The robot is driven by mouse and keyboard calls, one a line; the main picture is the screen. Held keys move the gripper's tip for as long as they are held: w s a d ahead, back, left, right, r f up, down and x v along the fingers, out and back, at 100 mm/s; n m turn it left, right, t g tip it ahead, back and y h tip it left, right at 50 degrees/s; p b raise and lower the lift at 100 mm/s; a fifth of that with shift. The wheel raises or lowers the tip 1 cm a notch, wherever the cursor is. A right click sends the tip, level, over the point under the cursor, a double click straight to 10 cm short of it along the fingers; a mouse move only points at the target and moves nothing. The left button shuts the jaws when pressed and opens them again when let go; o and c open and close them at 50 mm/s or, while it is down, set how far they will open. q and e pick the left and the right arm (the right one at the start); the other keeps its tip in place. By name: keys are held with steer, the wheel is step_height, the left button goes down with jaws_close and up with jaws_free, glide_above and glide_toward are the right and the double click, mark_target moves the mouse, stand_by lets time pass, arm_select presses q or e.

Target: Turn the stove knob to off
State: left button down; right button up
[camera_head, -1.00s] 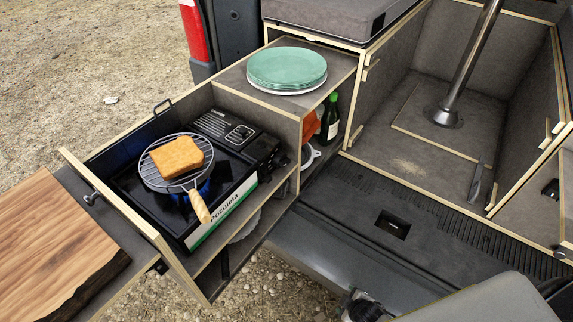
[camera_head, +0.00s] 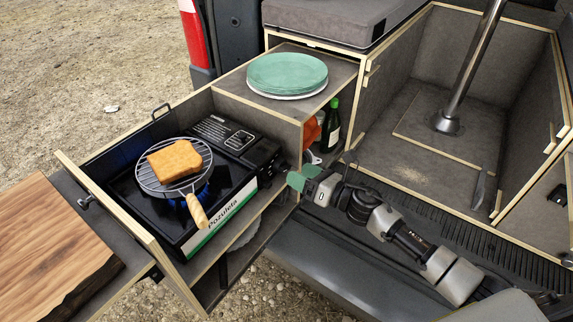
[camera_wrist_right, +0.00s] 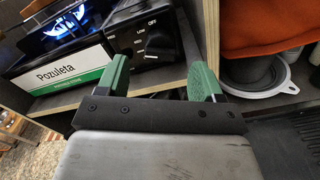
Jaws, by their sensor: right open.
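The black camping stove (camera_head: 238,183) sits in the pulled-out drawer, with a blue flame (camera_head: 203,190) under the grill. Its black knob (camera_wrist_right: 156,43) shows in the right wrist view on the front panel, near the markings LOW and OFF. The knob's exact setting is hard to read. My right gripper (camera_head: 298,178) is at the stove's right end. In the wrist view its green fingers (camera_wrist_right: 161,78) are open and empty, with the knob beyond the gap between them, apart from both fingers. My left gripper is out of view.
A slice of toast (camera_head: 174,160) lies on a wire grill with a wooden handle (camera_head: 197,210). Green plates (camera_head: 287,72) stand on the cabinet above. A bottle (camera_head: 331,124) and a grey-white funnel-like item (camera_wrist_right: 262,77) are on the shelf beside the gripper.

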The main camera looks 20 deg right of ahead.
mark_target(288, 168)
steer(key=x, duration=0.5)
steer(key=c, duration=0.9)
